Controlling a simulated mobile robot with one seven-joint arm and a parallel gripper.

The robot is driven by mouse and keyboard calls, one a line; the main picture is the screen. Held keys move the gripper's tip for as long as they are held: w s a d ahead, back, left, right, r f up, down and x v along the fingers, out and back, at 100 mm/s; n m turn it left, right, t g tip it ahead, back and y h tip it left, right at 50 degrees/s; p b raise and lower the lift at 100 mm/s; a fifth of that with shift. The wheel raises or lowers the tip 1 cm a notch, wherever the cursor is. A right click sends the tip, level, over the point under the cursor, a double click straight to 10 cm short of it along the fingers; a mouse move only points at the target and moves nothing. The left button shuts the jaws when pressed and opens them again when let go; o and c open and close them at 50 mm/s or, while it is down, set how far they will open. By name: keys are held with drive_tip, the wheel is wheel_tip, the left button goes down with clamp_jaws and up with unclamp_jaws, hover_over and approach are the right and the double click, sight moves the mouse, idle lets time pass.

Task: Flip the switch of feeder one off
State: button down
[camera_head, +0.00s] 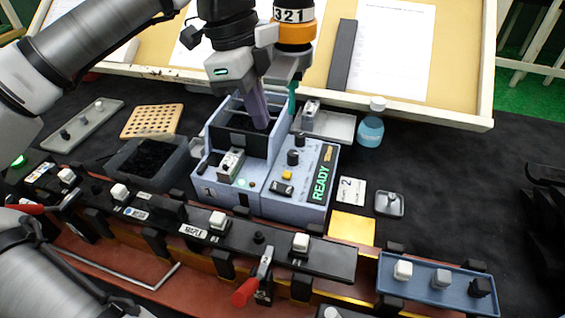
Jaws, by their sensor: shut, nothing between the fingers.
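A blue-grey machine (215,190) stands mid-table with an open bay at the left and a control panel (303,175) at the right, lit with the word READY. The panel bears black knobs (293,157), a yellow button (287,174) and a dark rocker-like part (281,187). A small metal switch block (231,163) sits on the machine's front left. I cannot read a "feeder one" label or tell any switch's position. My gripper (262,122) is shut and empty, pointing down over the machine's bay. Its arm comes from the upper left. Whether it touches the machine is unclear.
A dark front rail (200,232) carries several white-capped switches and a red-handled lever (246,291). A blue strip (436,287) is at the front right. A blue bottle (370,128) stands at the right rear, before the tilted board (455,112). The dark cloth at right is mostly clear.

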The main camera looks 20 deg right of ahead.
drive_tip(key=shift+d, duration=0.1)
drive_tip(key=shift+f, duration=0.1)
idle(0.3)
drive_tip(key=p, duration=0.3)
hover_over(277, 188)
drive_tip(key=f, duration=1.2)
drive_tip(key=shift+w+a, duration=0.2)
drive_tip(key=shift+a, duration=0.05)
drive_tip(key=shift+a+f, duration=0.1)
drive_tip(key=shift+f, duration=0.7)
